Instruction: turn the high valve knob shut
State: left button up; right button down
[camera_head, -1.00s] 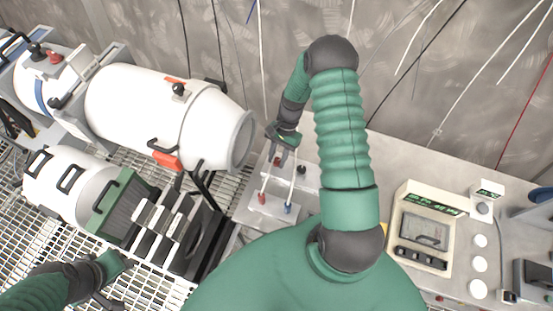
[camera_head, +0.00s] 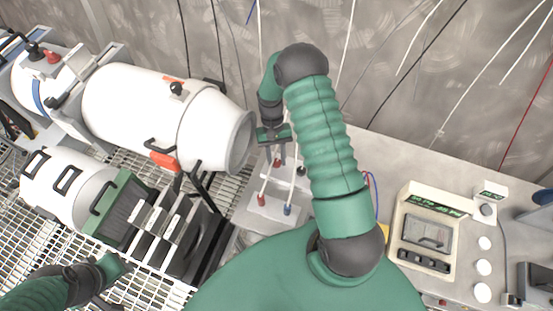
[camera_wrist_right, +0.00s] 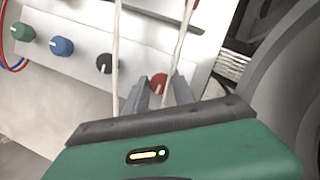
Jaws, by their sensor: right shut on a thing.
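A row of small round knobs sits on a light panel (camera_wrist_right: 75,50): green (camera_wrist_right: 22,32), blue (camera_wrist_right: 61,46), black (camera_wrist_right: 107,63) and red (camera_wrist_right: 158,83). Each shows a pale pointer line. My right gripper (camera_wrist_right: 160,92) is shut on the red knob, one finger at each side of it. In the head view, my right gripper (camera_head: 277,154) reaches down to the red knob (camera_head: 277,163), beside the black knob (camera_head: 301,171). My arm hides the green and blue knobs there. My left gripper (camera_head: 112,285) is low at the left, over the grating; its jaws are unclear.
Two thin white cables (camera_wrist_right: 117,45) run close by the right gripper's fingers, ending at red (camera_head: 261,200) and blue (camera_head: 287,210) plugs. A control box (camera_head: 428,240) lies to the right.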

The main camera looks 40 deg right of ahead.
jog(key=shift+w+d+r, duration=0.1)
jog(key=shift+w+d, duration=0.05)
jog(key=shift+w, duration=0.2)
jog(key=c, duration=1.3)
grip_release()
jog(key=shift+c, duration=0.2)
jog(key=shift+o, duration=1.3)
jog(key=shift+d+f, duration=0.1)
jog(key=shift+f, duration=0.1)
jog(key=shift+r, duration=0.1)
jog(key=shift+w+r, duration=0.1)
jog(key=shift+r, duration=0.25)
jog(key=b+v, duration=0.2)
jog(key=v, duration=1.4)
jog(key=shift+w, duration=0.1)
jog(key=shift+f, duration=0.15)
